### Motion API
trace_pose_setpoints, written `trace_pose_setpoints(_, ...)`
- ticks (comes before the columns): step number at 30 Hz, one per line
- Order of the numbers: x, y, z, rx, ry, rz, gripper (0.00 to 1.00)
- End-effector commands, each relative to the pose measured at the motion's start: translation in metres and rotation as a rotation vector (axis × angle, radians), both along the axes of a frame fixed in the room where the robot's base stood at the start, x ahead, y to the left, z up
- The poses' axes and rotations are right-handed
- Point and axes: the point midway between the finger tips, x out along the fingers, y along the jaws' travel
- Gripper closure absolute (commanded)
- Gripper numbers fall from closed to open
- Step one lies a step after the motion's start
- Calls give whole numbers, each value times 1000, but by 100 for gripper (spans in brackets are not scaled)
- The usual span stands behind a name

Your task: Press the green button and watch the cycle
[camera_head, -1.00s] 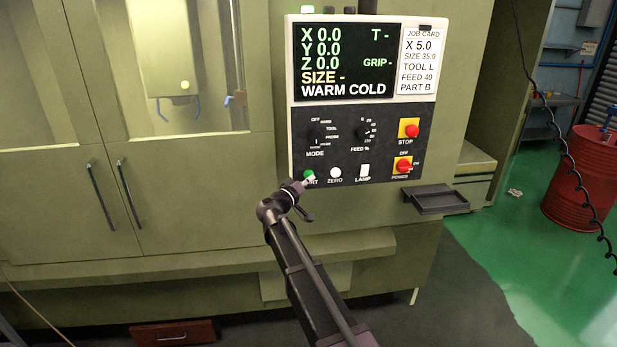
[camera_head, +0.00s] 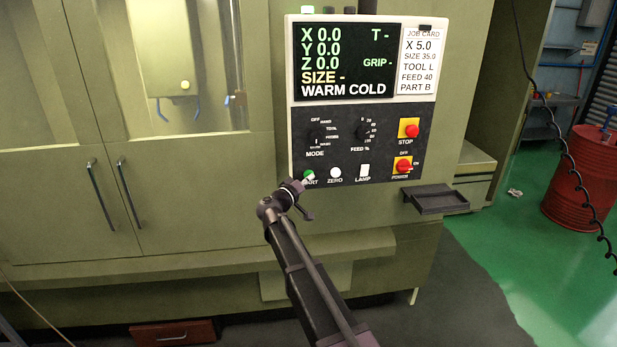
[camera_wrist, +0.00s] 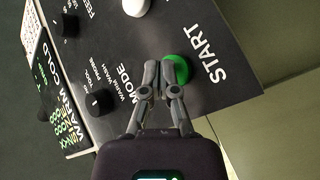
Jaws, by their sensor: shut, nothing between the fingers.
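The green button (camera_head: 309,174) marked START is at the lower left of the black control panel (camera_head: 345,150). My gripper (camera_head: 305,182) is shut and empty, with its tips right by the button. In the wrist view the green button (camera_wrist: 181,69) shows just right of the closed fingertips (camera_wrist: 160,66), which hide its left edge. I cannot tell whether the tips touch it. The screen (camera_head: 345,60) above reads X, Y and Z 0.0, SIZE - and WARM COLD.
A white ZERO button (camera_head: 335,173), LAMP switch (camera_head: 363,172), red STOP button (camera_head: 411,131) and red POWER switch (camera_head: 403,166) are nearby. A small tray (camera_head: 436,199) juts out at the right. The machine doors (camera_head: 120,200) are on the left.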

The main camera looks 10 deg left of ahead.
Motion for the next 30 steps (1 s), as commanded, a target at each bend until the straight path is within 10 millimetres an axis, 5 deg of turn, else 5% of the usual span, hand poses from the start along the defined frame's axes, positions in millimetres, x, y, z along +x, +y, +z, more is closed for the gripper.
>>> trace_pose_setpoints(30, 9, 3, 0, 0, -1, 1, 100)
